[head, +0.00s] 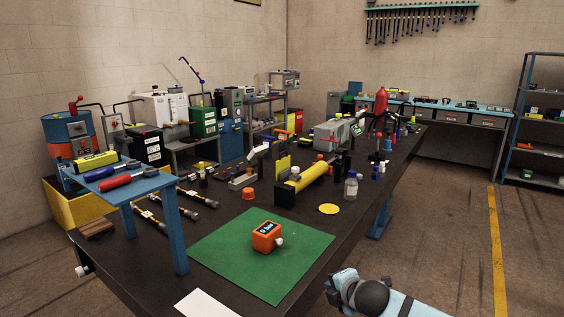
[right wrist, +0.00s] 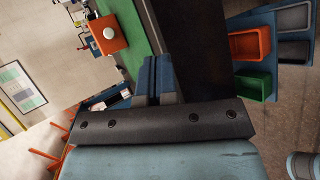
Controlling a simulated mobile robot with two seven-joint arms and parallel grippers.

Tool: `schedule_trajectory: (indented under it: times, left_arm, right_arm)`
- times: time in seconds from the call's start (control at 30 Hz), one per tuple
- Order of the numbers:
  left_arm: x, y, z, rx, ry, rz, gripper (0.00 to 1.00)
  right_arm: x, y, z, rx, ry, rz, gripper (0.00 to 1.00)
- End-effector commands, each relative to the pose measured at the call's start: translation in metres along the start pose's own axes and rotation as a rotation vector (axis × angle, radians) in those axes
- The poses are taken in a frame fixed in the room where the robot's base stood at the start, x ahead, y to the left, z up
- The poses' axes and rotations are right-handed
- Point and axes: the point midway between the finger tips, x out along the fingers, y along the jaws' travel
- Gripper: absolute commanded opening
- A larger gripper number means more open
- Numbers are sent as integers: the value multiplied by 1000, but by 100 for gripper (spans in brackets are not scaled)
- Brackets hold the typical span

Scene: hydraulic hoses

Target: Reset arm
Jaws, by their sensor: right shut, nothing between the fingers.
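My right gripper (head: 332,289) is at the bottom of the head view, beside the table's right edge, with my light-blue arm behind it. In the right wrist view its two blue-grey fingers (right wrist: 155,78) are together with nothing between them. An orange box (head: 267,237) with a dark label and a white cap sits on a green mat (head: 222,246). The box also shows at the upper left of the right wrist view (right wrist: 107,36), apart from the fingers. My left gripper is not in view.
The dark table (head: 365,210) holds a small blue stand (head: 150,184), several hoses (head: 198,198), a yellow cylinder (head: 309,175) and a bottle (head: 351,186). A white sheet (head: 205,303) lies near the front. Orange (right wrist: 250,45) and green (right wrist: 253,84) bins show in the wrist view. Floor is clear on the right.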

Motion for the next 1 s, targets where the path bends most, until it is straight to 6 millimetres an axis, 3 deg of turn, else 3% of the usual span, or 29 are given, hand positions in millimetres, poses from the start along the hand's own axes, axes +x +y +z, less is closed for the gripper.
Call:
schedule_trajectory:
  times: [0.03,0.13,0.47,0.7,1.0]
  left_arm:
    - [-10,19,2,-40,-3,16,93]
    - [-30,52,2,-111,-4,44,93]
    - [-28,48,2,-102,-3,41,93]
    - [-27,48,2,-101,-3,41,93]
    - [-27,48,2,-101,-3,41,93]
  right_arm:
    - [0,0,0,0,0,0,0]
    - [0,0,0,0,0,0,0]
    - [-15,-57,-73,329,128,6,0]
    - [-46,-113,-122,726,200,-1,0]
    - [-108,-202,-141,1306,155,-5,0]
